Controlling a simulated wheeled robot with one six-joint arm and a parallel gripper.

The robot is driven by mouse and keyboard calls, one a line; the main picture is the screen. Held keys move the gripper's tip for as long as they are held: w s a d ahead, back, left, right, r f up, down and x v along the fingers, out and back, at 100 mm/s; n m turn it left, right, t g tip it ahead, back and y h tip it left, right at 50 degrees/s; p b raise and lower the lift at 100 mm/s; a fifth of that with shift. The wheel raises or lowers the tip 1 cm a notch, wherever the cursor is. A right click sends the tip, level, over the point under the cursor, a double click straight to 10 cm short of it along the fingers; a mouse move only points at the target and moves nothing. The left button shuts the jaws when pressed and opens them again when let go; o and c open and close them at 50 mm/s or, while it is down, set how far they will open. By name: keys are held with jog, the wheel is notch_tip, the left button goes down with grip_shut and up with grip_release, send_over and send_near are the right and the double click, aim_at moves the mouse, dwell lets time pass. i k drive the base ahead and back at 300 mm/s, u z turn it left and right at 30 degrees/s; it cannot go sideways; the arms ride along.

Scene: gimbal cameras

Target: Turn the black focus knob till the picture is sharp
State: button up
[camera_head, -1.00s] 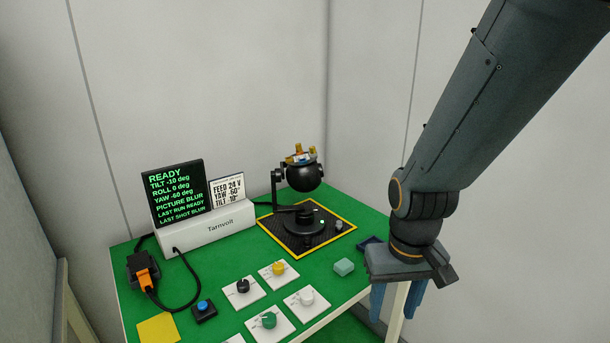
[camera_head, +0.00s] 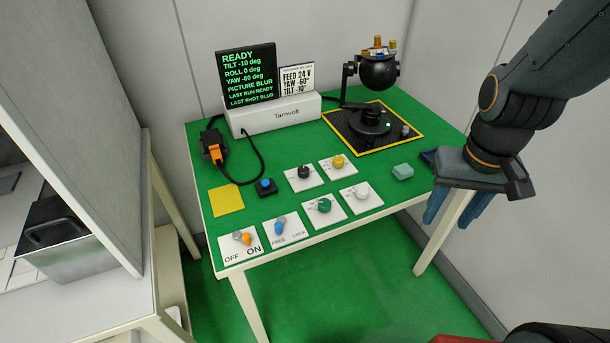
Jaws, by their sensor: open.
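The black knob (camera_head: 303,172) stands on a white plate left of the yellow knob (camera_head: 338,161). The screen (camera_head: 248,76) reads READY, tilt -10 deg, roll 0 deg, yaw -60 deg, PICTURE BLUR, last run ready, last shot blur. The black ball-shaped gimbal camera (camera_head: 380,73) stands on a dark pad with a yellow border. A card beside the screen reads FEED 24 V, YAW -60°, TILT -10°. My gripper (camera_head: 452,207) is open, its blue fingers pointing down past the table's right edge, away from the knobs.
A green knob (camera_head: 323,205), a white knob (camera_head: 361,189), a blue button (camera_head: 265,186), an OFF/ON switch (camera_head: 242,239) and a blue-handled lever (camera_head: 281,226) share the green table. A bench with a metal box (camera_head: 63,238) stands at left.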

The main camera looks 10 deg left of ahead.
aim_at(303, 172)
jog(key=u, duration=0.2)
jog(key=i, duration=0.4)
jog(key=u, duration=0.95)
